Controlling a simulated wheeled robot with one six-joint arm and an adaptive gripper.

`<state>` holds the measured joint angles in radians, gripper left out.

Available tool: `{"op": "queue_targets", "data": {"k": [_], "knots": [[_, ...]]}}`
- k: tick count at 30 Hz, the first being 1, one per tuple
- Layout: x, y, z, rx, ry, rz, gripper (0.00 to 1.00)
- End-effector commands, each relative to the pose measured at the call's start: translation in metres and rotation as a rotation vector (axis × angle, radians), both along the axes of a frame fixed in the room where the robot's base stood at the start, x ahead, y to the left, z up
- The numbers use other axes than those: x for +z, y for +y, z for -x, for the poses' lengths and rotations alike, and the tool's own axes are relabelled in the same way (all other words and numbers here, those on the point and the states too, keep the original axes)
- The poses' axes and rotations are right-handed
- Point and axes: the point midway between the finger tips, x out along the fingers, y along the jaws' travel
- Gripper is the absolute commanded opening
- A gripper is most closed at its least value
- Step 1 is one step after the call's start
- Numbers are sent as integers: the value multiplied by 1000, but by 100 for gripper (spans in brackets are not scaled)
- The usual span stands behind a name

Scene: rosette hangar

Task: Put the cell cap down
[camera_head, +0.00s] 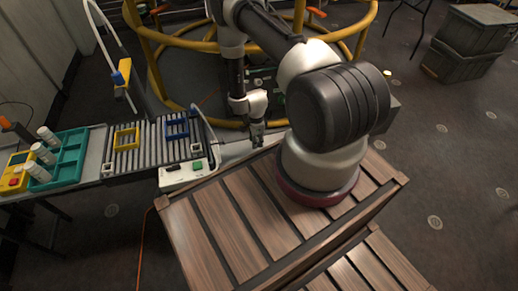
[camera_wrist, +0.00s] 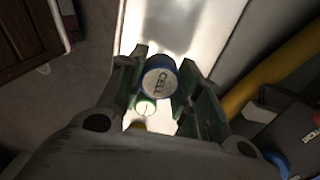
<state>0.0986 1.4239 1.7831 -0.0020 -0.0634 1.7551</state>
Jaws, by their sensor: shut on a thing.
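The cell cap (camera_wrist: 158,83) is a round piece with a blue rim and a pale top marked "CELL". In the wrist view it sits between the two fingers of my gripper (camera_wrist: 160,88), which is shut on it. A bright, pale surface (camera_wrist: 205,32) lies beneath; I cannot tell whether the cap touches it. In the head view my gripper (camera_head: 257,140) points down over the end of a pale bench strip (camera_head: 232,152), behind the wooden crate. The cap is too small to make out there.
A slatted wooden crate (camera_head: 238,216) stands in front. To the left are a roller conveyor (camera_head: 150,157) with a yellow frame (camera_head: 126,139) and a blue frame (camera_head: 176,125), a control box with a green button (camera_head: 184,174), and a teal tray (camera_head: 70,160). A yellow railing (camera_head: 163,83) curves behind.

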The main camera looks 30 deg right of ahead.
Motion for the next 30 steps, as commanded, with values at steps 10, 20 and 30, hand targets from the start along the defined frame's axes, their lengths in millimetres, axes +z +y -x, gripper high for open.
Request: {"op": "queue_targets", "data": {"k": [10,20,30], "knots": [[-48,0,0,0,0,0,0],[-64,0,-1,0,-2,1,0],[-66,0,-1,0,-2,1,55]]}}
